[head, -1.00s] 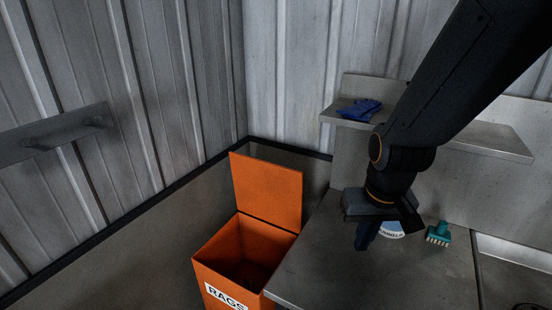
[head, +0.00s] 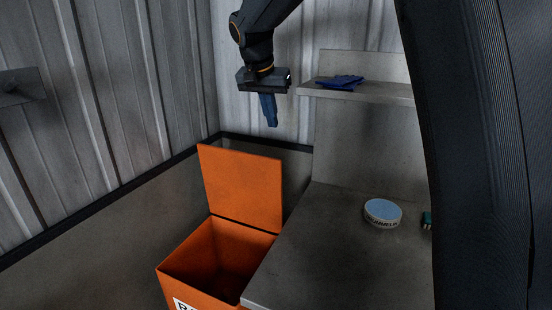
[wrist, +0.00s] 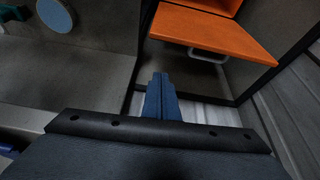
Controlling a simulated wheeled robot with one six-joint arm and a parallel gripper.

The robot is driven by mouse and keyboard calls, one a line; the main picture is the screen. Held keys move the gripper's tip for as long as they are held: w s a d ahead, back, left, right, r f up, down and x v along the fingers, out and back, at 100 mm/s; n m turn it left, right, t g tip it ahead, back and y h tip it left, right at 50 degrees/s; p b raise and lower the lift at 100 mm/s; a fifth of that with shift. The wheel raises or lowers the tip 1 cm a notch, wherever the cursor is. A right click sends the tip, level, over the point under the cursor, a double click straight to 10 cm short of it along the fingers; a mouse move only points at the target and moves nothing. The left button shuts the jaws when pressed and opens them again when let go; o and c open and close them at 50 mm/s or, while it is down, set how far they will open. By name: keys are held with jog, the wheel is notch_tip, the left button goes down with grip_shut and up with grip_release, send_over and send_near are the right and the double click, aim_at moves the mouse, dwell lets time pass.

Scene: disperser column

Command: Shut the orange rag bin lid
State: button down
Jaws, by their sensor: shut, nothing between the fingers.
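The orange rag bin (head: 178,270) stands on the floor left of the grey bench, its open top showing a dark inside. Its orange lid (head: 243,188) stands up, hinged at the back edge of the bin. In the wrist view the lid (wrist: 215,32) is at the top right, with a pale handle (wrist: 208,55) at its edge. My gripper (head: 270,122) is shut and empty, pointing down, and appears above the lid in the head view. In the wrist view its fingers (wrist: 161,88) show apart from the lid.
The grey bench (head: 330,250) stands close to the right of the bin. A round blue-topped tin (head: 383,212) and a partly hidden teal brush (head: 427,219) are on it. A shelf (head: 385,93) with blue gloves (head: 340,82) is above. Corrugated walls (head: 120,80) close the corner.

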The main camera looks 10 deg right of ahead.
jog(key=shift+m, duration=0.3)
jog(key=f+p, duration=0.1)
jog(key=f, duration=0.2)
jog(key=f+p, duration=0.1)
jog(key=f, duration=0.2)
jog(key=f+p, duration=0.1)
jog(key=f, duration=0.2)
jog(key=shift+d+f+p, duration=0.3)
jog(key=shift+d+f, duration=0.05)
